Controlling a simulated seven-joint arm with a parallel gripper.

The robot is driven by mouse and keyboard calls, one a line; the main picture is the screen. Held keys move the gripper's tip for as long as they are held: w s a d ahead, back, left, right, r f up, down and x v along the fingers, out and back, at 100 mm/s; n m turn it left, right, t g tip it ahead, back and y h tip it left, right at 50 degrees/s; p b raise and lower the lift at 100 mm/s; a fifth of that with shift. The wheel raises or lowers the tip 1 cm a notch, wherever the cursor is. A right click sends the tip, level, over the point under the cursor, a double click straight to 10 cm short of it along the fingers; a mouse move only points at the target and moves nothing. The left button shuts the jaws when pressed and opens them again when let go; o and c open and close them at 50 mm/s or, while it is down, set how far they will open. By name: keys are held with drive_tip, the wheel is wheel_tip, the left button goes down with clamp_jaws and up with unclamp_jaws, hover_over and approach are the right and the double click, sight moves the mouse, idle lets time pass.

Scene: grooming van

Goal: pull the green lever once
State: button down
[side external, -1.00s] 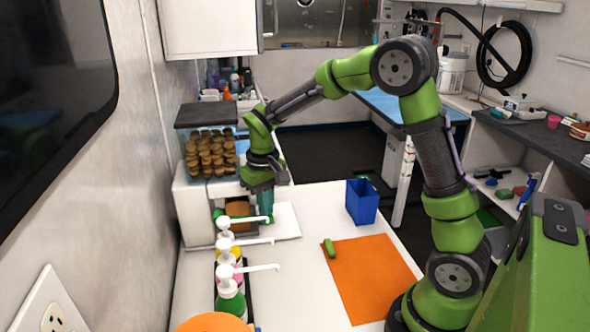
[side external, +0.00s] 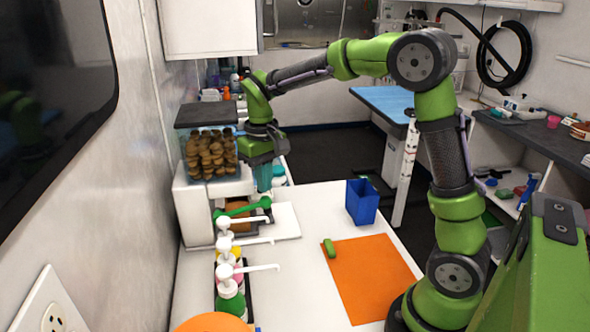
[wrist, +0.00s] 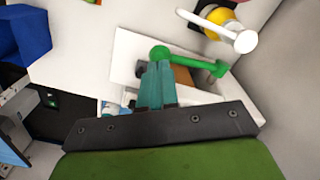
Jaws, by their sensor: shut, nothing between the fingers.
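The green lever (side external: 243,208) is on the front of a white dispenser (side external: 193,212) that carries a clear bin of brown treats (side external: 211,155). The lever slopes up to the right to its round knob. My gripper (side external: 264,186) is shut and empty, with its teal fingers pointing down just above the knob. In the wrist view the lever (wrist: 190,60) runs right from its knob, which shows just past my fingertips (wrist: 156,66). I cannot tell whether they touch. The opening behind the lever is partly hidden and shows something brown.
Several pump bottles (side external: 229,292) stand in a row in front of the dispenser, with white spouts reaching right. A blue bin (side external: 362,203) stands to the right. An orange mat (side external: 368,277) and a small green object (side external: 329,248) lie on the white counter.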

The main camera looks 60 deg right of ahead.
idle(0.4)
drive_tip(key=shift+r, duration=2.5)
drive_tip(key=s+a+t+y, duration=0.1)
drive_tip(key=s+a+t, duration=0.2)
drive_tip(key=s, duration=0.6)
drive_tip(key=s+a+r+m+t+y, duration=0.1)
drive_tip(key=s+a+t, duration=0.2)
drive_tip(key=s, duration=0.5)
drive_tip(key=shift+s+a+t, duration=0.2)
drive_tip(key=shift+s+t, duration=0.15)
drive_tip(key=shift+t, duration=0.25)
drive_tip(key=shift+r, duration=0.15)
